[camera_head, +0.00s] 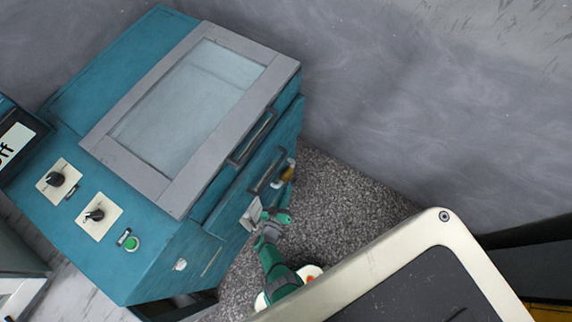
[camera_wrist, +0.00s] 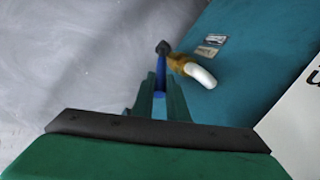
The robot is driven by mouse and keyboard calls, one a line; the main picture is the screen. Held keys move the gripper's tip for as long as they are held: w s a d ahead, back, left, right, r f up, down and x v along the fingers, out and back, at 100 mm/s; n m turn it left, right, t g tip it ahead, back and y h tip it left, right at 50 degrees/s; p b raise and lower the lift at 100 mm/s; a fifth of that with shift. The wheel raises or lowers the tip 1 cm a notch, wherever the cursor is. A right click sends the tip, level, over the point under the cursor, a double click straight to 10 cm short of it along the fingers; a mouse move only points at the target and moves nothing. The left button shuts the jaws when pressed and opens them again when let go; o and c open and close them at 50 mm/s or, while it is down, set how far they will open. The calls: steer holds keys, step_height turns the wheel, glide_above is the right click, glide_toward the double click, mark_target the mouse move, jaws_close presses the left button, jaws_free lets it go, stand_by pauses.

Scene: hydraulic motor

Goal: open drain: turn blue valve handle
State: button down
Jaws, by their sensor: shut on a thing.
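The blue valve handle (camera_wrist: 159,76) is a narrow blue bar with a dark tip, seen in the wrist view. My gripper (camera_wrist: 160,98) has its green fingers on either side of it and is shut on it. The brass valve body (camera_wrist: 178,62) with a white spout (camera_wrist: 201,76) is just right of the handle, against the teal panel. In the head view the brass part (camera_head: 287,174) shows on the machine's right side, and my gripper (camera_head: 274,216) is just below it. The handle cannot be made out clearly there.
The teal machine (camera_head: 150,275) has a grey-framed window lid (camera_head: 185,183), a dark bar handle (camera_head: 268,170) near the valve, and knobs (camera_head: 95,215) on its top. Speckled grey floor (camera_head: 345,195) lies right of it, with a grey wall (camera_head: 400,90) behind.

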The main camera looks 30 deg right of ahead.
steer(key=shift+s+a+f, duration=0.1)
steer(key=shift+f, duration=0.1)
stand_by(0.5)
steer(key=c, duration=1.7)
jaws_free()
steer(key=shift+c, duration=0.2)
steer(key=v, duration=1)
steer(key=shift+s+a, duration=0.25)
